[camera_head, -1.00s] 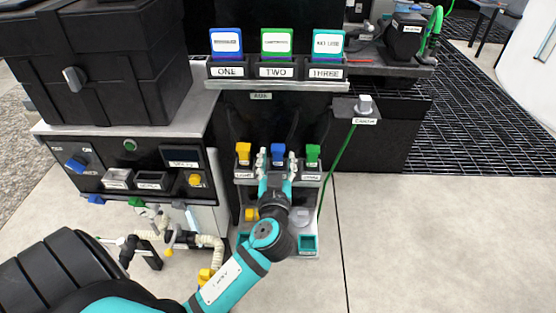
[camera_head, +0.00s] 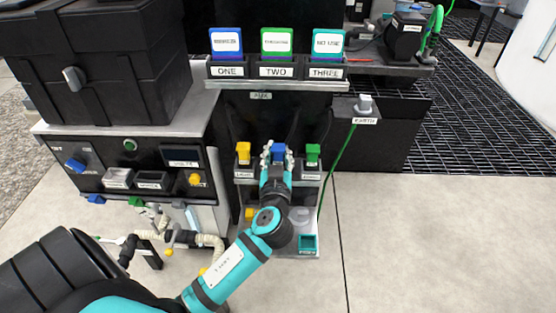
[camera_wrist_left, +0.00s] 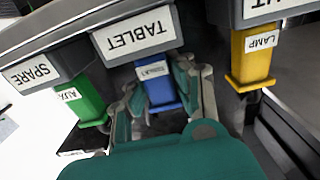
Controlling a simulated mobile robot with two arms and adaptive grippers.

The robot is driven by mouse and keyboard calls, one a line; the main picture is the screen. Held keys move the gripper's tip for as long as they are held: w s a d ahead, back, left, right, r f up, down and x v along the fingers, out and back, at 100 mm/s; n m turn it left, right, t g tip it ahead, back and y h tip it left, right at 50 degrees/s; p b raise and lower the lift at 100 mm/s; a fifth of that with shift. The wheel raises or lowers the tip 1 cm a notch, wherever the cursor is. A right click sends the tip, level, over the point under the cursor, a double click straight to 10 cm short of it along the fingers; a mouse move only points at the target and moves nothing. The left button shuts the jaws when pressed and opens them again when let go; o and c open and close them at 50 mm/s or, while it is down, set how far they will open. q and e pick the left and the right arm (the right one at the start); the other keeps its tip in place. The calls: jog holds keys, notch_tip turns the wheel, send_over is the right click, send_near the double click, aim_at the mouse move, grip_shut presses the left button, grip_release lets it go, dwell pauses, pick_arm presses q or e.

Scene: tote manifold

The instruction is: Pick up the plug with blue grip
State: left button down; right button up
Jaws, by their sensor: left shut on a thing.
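The plug with the blue grip (camera_head: 278,151) stands in the middle slot of the plug rack, between a yellow plug (camera_head: 243,152) and a green plug (camera_head: 313,153). My left gripper (camera_head: 278,157) reaches it from the front and is shut on its blue grip. In the left wrist view, the blue plug (camera_wrist_left: 158,86) is between the fingers of my left gripper (camera_wrist_left: 160,100), below the TABLET label. The gripper's palm hides part of the view below it. The right gripper does not show.
In the left wrist view, the green plug (camera_wrist_left: 82,95) sits under SPARE and the yellow LAMP plug (camera_wrist_left: 252,55) on the other side, both close to the fingers. A green cable (camera_head: 338,172) hangs right of the rack. A shelf (camera_head: 278,85) with three labelled blocks overhangs behind.

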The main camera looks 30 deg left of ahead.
pick_arm(q)
jog(key=shift+r, duration=0.1)
